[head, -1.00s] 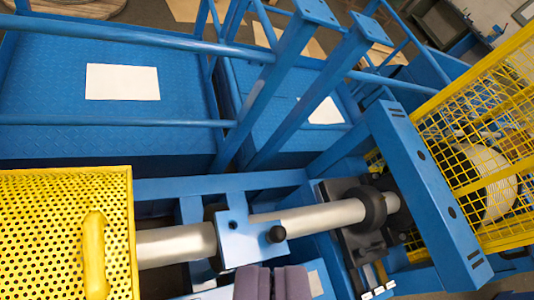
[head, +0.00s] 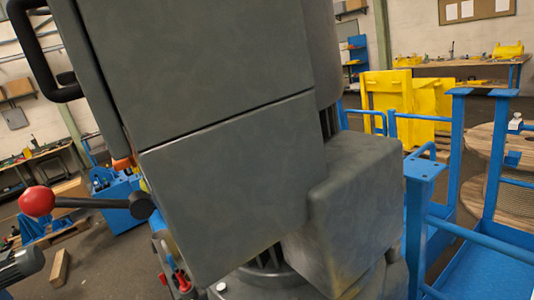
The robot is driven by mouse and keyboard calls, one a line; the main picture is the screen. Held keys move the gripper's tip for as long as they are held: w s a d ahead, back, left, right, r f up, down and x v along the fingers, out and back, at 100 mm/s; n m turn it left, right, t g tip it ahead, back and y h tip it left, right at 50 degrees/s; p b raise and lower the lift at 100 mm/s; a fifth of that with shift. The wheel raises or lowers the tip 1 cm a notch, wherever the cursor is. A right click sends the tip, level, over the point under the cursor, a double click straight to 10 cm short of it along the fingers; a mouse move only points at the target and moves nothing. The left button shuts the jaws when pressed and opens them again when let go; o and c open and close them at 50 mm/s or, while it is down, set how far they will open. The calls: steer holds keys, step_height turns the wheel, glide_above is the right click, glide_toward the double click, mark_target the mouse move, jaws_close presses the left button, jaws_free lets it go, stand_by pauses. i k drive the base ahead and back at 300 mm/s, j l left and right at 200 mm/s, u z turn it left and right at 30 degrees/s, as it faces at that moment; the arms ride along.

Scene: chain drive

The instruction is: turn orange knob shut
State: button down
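A small orange part (head: 123,163) shows at the left edge of a large dark grey machine housing (head: 230,180). It is mostly hidden behind the housing, and I cannot tell whether it is the orange knob or how it is turned. No other orange knob is clear in this view. My gripper is not in view, so its state does not show.
The grey housing fills the middle, close by. A lever with a red ball end (head: 37,201) sticks out to its left, and a black handle (head: 60,92) is at upper left. Blue railings (head: 455,240) stand at right. Yellow equipment (head: 405,100) and workbenches are behind.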

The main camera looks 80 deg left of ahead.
mark_target(118, 166)
steer(key=k+j+u, duration=0.1)
steer(key=k+u, duration=0.15)
steer(key=k, duration=0.3)
steer(key=k+j+u, duration=0.3)
steer(key=k, duration=0.3)
steer(key=i+u, duration=0.15)
steer(key=u, duration=0.25)
steer(key=i+l+u, duration=0.15)
steer(key=u, duration=0.25)
steer(key=i+l+u, duration=0.1)
steer(key=u, duration=0.3)
steer(key=i+l+u, duration=0.1)
steer(key=l+u, duration=0.3)
steer(key=i+j+u, duration=0.2)
steer(key=j, duration=0.25)
steer(key=k, duration=0.1)
